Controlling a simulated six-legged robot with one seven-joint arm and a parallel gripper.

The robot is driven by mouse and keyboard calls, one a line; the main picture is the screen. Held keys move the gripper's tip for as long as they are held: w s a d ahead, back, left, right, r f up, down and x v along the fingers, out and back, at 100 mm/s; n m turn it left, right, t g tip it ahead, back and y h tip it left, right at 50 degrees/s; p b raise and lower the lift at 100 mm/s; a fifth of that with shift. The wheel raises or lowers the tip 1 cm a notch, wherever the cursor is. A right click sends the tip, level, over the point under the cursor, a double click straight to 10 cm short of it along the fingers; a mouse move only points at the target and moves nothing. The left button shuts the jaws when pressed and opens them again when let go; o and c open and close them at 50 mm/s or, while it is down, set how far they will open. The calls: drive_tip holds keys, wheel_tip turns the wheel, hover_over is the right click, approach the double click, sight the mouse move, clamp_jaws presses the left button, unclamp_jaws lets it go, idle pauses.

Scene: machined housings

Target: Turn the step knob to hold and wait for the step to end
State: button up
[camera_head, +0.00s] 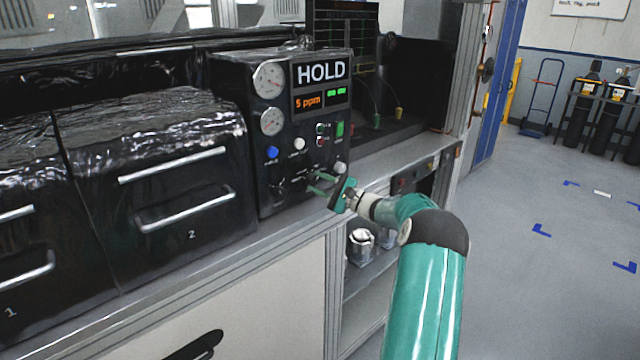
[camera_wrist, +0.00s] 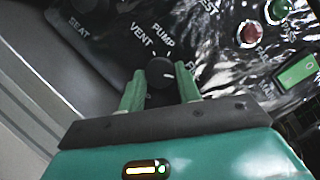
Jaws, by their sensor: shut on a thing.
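The black control panel (camera_head: 300,125) stands on the bench, its top display (camera_head: 321,72) reading HOLD, with orange "5 ppm" and green readouts below. In the wrist view a round black step knob (camera_wrist: 161,73) with a small white mark sits between the two green fingers of my gripper (camera_wrist: 160,84). The fingers are shut on it. VENT and PUMP labels show above it; another label is partly covered by the right finger, so I cannot tell which label the mark meets. In the head view my gripper (camera_head: 316,183) reaches the panel's lower right, hiding most of the knob.
Two gauges (camera_head: 269,78), a blue button (camera_head: 272,152) and a green switch (camera_head: 340,129) are on the panel. A red button (camera_wrist: 251,34) is close by in the wrist view. Drawers with bar handles (camera_head: 185,208) stand left. The floor (camera_head: 540,290) at right is open.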

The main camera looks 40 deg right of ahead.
drive_tip(key=shift+m+t+h, duration=0.5)
drive_tip(key=shift+m, duration=1)
drive_tip(key=o, duration=1)
drive_tip(key=shift+f, duration=0.1)
drive_tip(key=shift+c, duration=0.2)
drive_tip(key=shift+s, duration=0.15)
drive_tip(key=v, duration=1.3)
drive_tip(key=shift+s+f, duration=0.2)
